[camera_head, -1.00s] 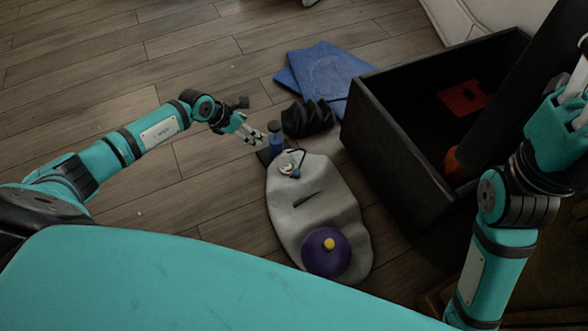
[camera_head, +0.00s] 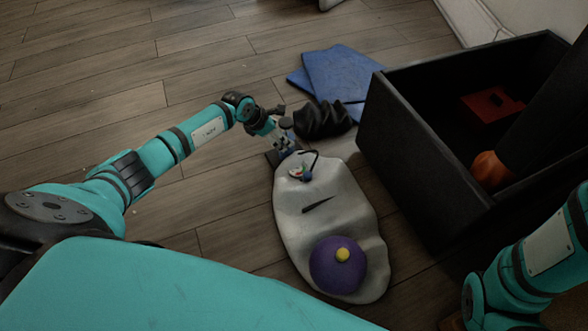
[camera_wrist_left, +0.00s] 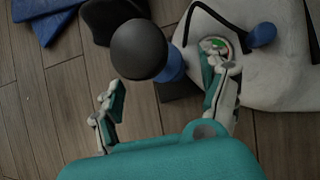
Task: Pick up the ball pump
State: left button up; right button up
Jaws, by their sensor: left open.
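The ball pump is blue with a round black handle knob (camera_head: 286,123) and stands at the upper-left end of a grey cushion-like mat (camera_head: 300,228). In the left wrist view, its black knob (camera_wrist_left: 139,49) and part of its blue barrel (camera_wrist_left: 173,66) show, with a dark base beneath. My left gripper (camera_head: 283,143) is open at the pump and partly hides it in the head view. In the left wrist view my left gripper (camera_wrist_left: 160,88) has its fingers spread, the knob just beyond the gap between them. My right gripper is outside the head view.
A purple ball (camera_head: 337,268) with a yellow spot lies on the mat. A black crumpled item (camera_head: 322,119) and blue folded sheets (camera_head: 340,75) lie behind the pump. A large black box (camera_head: 420,135) stands to the right. The wooden floor at left is clear.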

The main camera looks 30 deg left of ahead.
pick_arm(q)
jog(key=b+x, duration=0.3)
jog(key=s+b+x, duration=0.1)
jog(key=shift+w+d+f+b, duration=0.1)
jog(key=shift+w+f+b, duration=0.15)
jog(key=shift+f+b, duration=0.25)
jog(key=shift+w+f, duration=0.2)
jog(key=shift+f, duration=0.15)
jog(key=shift+r, duration=0.1)
jog(key=shift+d, duration=0.1)
jog(key=c, duration=1.5)
jog(key=shift+w+r, duration=0.2)
jog(key=shift+r, duration=0.15)
grip_shut()
jog(key=shift+f, duration=0.1)
